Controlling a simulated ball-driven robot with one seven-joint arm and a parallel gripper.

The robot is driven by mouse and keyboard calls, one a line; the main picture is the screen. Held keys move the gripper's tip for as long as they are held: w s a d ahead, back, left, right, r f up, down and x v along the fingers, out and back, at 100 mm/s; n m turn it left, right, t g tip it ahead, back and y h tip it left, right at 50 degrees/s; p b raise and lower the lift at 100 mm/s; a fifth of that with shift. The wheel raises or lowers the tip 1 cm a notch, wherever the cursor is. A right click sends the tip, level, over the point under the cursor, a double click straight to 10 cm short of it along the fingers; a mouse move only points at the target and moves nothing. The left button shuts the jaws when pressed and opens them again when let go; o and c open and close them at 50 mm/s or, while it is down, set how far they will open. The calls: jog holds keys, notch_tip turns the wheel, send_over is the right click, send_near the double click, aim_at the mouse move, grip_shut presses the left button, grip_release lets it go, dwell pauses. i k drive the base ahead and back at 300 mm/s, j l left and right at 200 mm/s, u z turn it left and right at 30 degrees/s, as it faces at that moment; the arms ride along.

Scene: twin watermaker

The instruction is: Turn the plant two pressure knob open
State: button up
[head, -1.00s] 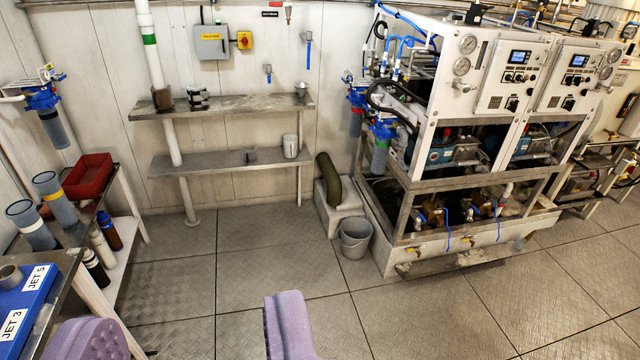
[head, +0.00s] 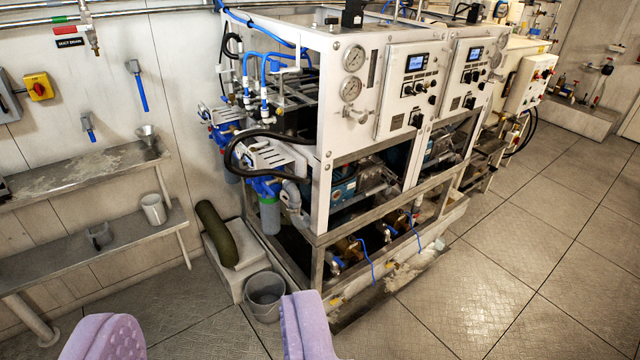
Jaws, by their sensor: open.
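Two white watermaker units stand side by side on a metal frame. The nearer unit (head: 335,150) has two round gauges and a control panel (head: 408,80) with a lit display. The farther unit's control panel (head: 468,72) also has a lit display and dark knobs. A small knob or valve (head: 350,115) sits below the nearer unit's gauges. I cannot tell which unit is plant two, nor single out its pressure knob. My gripper (head: 205,335) shows two lilac fingers at the bottom edge, wide apart and empty, far from the panels.
A grey bucket (head: 266,297) and a white block with a dark green roll (head: 217,233) stand left of the units. Steel shelves (head: 85,172) line the left wall. Open tiled floor (head: 540,260) lies to the right.

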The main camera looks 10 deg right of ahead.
aim_at(502, 78)
jog(key=i+l+z, duration=0.15)
jog(key=i, duration=0.2)
jog(key=i+l+z, duration=0.35)
jog(key=i, duration=0.35)
jog(key=i+l, duration=0.1)
jog(key=l, duration=0.35)
jog(key=i+l, duration=0.1)
jog(key=l, duration=0.3)
jog(key=i+l+z, duration=0.1)
jog(key=l, duration=0.35)
jog(key=i+l, duration=0.15)
jog(key=l, duration=0.25)
jog(key=i+l, duration=0.15)
jog(key=l, duration=0.25)
jog(key=z, duration=0.05)
